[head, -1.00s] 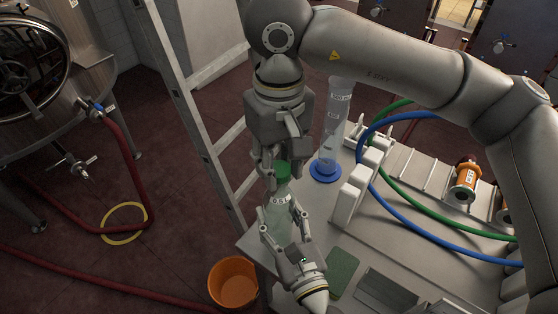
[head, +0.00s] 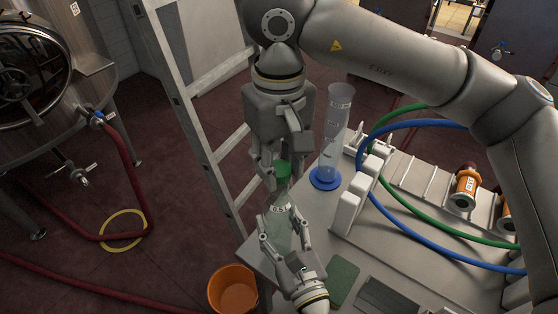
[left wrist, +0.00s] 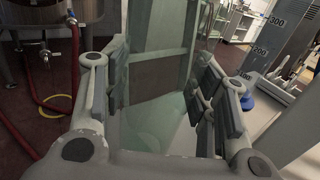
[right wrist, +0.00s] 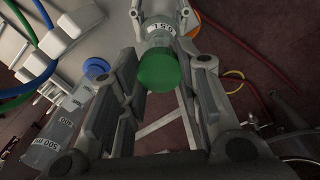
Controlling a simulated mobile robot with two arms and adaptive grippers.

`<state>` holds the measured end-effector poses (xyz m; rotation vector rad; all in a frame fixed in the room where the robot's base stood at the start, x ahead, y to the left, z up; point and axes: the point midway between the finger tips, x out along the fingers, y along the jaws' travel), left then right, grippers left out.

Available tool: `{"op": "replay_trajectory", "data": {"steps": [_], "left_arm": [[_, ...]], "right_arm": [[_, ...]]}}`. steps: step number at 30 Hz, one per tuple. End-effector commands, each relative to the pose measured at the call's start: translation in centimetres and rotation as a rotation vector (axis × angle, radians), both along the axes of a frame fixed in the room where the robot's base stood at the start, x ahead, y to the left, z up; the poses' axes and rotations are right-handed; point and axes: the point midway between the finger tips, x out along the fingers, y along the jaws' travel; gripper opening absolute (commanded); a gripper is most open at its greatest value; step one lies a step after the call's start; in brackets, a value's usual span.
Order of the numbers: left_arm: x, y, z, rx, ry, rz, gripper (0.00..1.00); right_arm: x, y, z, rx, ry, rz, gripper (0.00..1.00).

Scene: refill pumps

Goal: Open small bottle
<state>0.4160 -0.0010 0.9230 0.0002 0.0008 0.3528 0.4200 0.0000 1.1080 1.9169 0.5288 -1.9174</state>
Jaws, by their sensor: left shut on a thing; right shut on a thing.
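The small bottle (head: 279,228) is clear pale green with a white "0.5 L" label and stands roughly upright above the table's left edge. My left gripper (head: 284,240) is shut on its body from the front. Pale green bottle wall fills the middle of the left wrist view (left wrist: 155,85). The green cap (head: 283,170) is at the top, between the fingers of my right gripper (head: 283,178), which reaches down from above. In the right wrist view the cap (right wrist: 159,70) sits in line with the bottle neck (right wrist: 158,32). I cannot tell whether cap and neck still touch.
A measuring cylinder (head: 334,125) on a blue base stands close to the right. White blocks (head: 352,205), a green pad (head: 343,280), hoses (head: 400,238) and orange fittings (head: 465,188) occupy the table (head: 315,238). An orange bucket (head: 232,290) and ladder (head: 195,110) are left.

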Motion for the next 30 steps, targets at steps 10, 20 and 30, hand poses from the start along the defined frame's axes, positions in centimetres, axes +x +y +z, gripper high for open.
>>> {"op": "replay_trajectory", "data": {"steps": [10, 20, 30], "left_arm": [[0.0, 0.0, 0.0, 0.0, 0.0, 0.0, 0.0], [0.0, 0.0, 0.0, 0.0, 0.0, 0.0, 0.59], [0.0, 0.0, 0.0, 0.0, 0.0, 0.0, 0.78]], "right_arm": [[0.1, 0.0, 3.3, 0.002, -0.003, -0.001, 0.03], [0.0, 0.0, 4.0, 0.0, 0.0, 0.0, 0.03], [0.0, 0.0, 4.0, 0.0, 0.0, 0.0, 0.03]]}}
